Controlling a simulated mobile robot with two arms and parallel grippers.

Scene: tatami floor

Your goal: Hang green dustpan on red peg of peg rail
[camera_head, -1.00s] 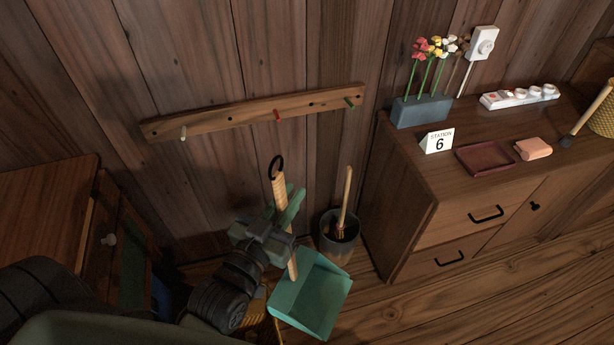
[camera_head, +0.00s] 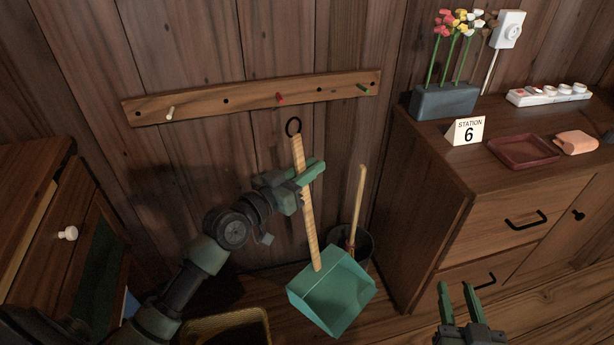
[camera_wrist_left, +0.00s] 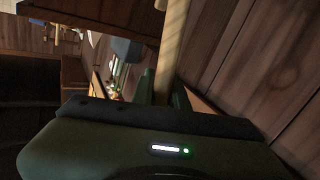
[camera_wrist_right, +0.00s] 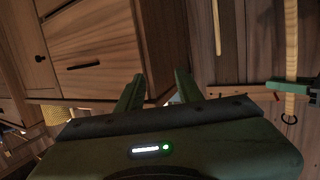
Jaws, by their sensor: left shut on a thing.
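The green dustpan (camera_head: 332,292) hangs upright, pan down, with a long wooden handle (camera_head: 309,225) and a black ring (camera_head: 293,127) on top. My left gripper (camera_head: 308,180) is shut on the handle below the ring; the handle also shows between its fingers in the left wrist view (camera_wrist_left: 172,50). The peg rail (camera_head: 225,100) is on the wall. Its red peg (camera_head: 280,97) appears above and slightly left of the ring, apart from it. My right gripper (camera_head: 459,305) is open and empty at the lower right; its fingers show apart in the right wrist view (camera_wrist_right: 158,92).
The rail has a white peg (camera_head: 170,113) and a green peg (camera_head: 363,88). A dark bucket (camera_head: 358,245) with a wooden-handled tool stands behind the dustpan. A drawer cabinet (camera_head: 440,205) is at right, another (camera_head: 60,215) at left. A basket (camera_head: 225,325) sits below my left arm.

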